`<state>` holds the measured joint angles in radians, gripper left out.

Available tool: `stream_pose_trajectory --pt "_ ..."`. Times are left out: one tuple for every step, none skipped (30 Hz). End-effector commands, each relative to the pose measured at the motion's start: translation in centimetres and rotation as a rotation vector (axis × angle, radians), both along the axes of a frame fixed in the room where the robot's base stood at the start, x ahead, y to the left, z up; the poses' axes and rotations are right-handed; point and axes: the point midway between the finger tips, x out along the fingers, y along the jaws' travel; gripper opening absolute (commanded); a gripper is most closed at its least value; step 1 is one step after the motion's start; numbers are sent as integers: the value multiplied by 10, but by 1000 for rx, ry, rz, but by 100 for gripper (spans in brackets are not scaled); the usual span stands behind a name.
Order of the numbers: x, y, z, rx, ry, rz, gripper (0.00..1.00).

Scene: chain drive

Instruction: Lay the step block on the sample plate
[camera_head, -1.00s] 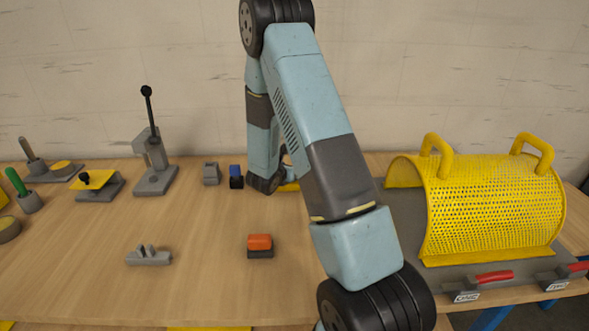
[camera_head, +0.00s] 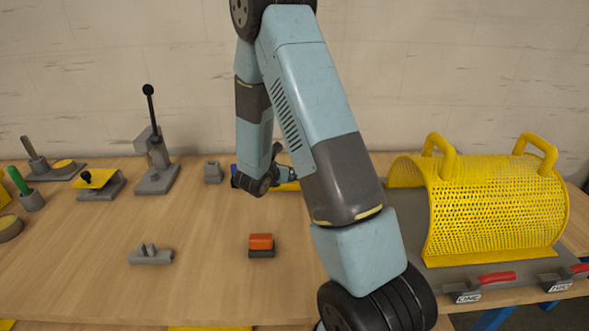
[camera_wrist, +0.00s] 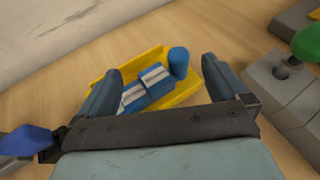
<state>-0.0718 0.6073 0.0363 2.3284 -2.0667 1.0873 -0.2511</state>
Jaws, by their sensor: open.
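In the wrist view a blue piece with pale bands (camera_wrist: 147,86), which may be the step block, lies in a shallow yellow holder (camera_wrist: 187,97). A blue cylinder (camera_wrist: 179,61) stands at its far right end. My gripper (camera_wrist: 160,67) is open, with one finger on each side of the banded piece; I cannot tell whether they touch it. In the head view my wrist hides most of this spot, and only part of the yellow holder (camera_head: 290,186) shows. I cannot tell which thing is the sample plate.
A blue-topped part (camera_wrist: 25,140) and a green knob (camera_wrist: 307,43) flank my gripper. An orange-topped block (camera_head: 261,241) and a grey fixture (camera_head: 150,256) stand in front. A lever press (camera_head: 155,165) is at left, a yellow perforated guard (camera_head: 495,205) at right.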

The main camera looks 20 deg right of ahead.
Motion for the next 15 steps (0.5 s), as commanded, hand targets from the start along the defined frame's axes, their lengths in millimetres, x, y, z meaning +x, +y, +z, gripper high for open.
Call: stream_pose_trajectory --pt "-5 8 4 1 -1 3 100" --pt "-9 12 6 1 -1 3 100" --pt "-13 17 9 0 -1 2 100" --pt "-16 21 12 0 -1 2 100" --pt "-18 24 13 0 -1 3 100" --pt "-22 28 15 0 -1 2 100" --pt "-24 30 17 0 -1 1 100" --pt "-26 33 18 -1 -2 2 100" --pt "-28 36 20 0 -3 2 100" --pt "-29 38 21 -1 -2 1 100" --pt "-31 39 21 -1 -2 1 100" --pt "-32 40 22 0 -2 -1 100" --pt "-33 41 23 0 -2 -3 100" --pt "-34 41 24 1 -5 -6 100" --pt "-36 40 28 6 -11 -17 100"
